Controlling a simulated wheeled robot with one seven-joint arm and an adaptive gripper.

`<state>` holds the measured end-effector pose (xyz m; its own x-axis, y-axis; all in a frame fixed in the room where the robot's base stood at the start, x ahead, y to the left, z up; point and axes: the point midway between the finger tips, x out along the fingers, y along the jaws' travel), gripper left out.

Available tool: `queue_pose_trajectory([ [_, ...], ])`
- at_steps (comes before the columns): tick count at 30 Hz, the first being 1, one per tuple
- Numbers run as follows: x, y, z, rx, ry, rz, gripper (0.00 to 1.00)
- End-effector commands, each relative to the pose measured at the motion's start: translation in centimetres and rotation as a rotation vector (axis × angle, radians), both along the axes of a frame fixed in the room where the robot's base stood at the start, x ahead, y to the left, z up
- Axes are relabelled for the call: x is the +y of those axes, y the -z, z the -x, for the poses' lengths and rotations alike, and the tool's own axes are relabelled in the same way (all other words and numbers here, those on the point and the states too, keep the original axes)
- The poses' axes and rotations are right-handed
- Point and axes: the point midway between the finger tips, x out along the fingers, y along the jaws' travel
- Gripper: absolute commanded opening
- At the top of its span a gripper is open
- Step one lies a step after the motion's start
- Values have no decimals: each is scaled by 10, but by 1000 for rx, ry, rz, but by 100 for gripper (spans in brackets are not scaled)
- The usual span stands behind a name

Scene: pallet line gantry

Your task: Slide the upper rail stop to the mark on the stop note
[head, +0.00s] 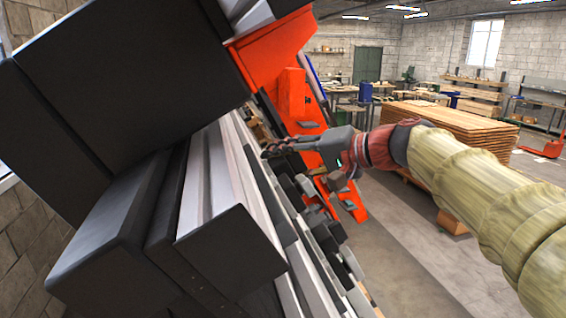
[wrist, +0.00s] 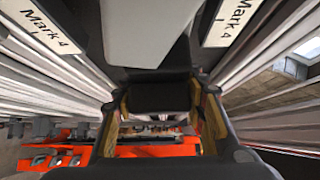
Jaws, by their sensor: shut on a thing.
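My gripper (head: 272,150) reaches in from the right to the long pale rails (head: 233,165). In the wrist view its two fingers (wrist: 160,110) stand either side of a dark block (wrist: 160,95), which looks like the upper rail stop, and are shut on it. Tan pads show at the block's two sides. White labels reading "Mark 4" show at the upper left (wrist: 42,32) and upper right (wrist: 229,22), each with a short line. In the head view my gripper hides the block. I cannot make out a stop note in either view.
Orange framework (head: 290,95) is behind my gripper, with several dark blocks (head: 320,235) along the rails. Stacked boards (head: 450,130) stand farther back; open floor lies at the right.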

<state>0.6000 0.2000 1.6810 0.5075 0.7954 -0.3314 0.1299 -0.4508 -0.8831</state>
Motion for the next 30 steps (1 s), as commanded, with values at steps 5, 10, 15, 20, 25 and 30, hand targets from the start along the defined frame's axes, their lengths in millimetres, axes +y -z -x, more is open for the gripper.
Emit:
queue_pose_trajectory([
  [5, 0, 1, 0, 1, -1, 1, 19],
  [10, 0, 1, 0, 1, 0, 2, 9],
  [15, 0, 1, 0, 1, 0, 2, 0],
  [20, -1, 2, 1, 1, 0, 2, 0],
  [25, -6, 4, 19, -2, 1, 2, 0],
  [30, -17, 6, 54, -3, 1, 2, 0],
])
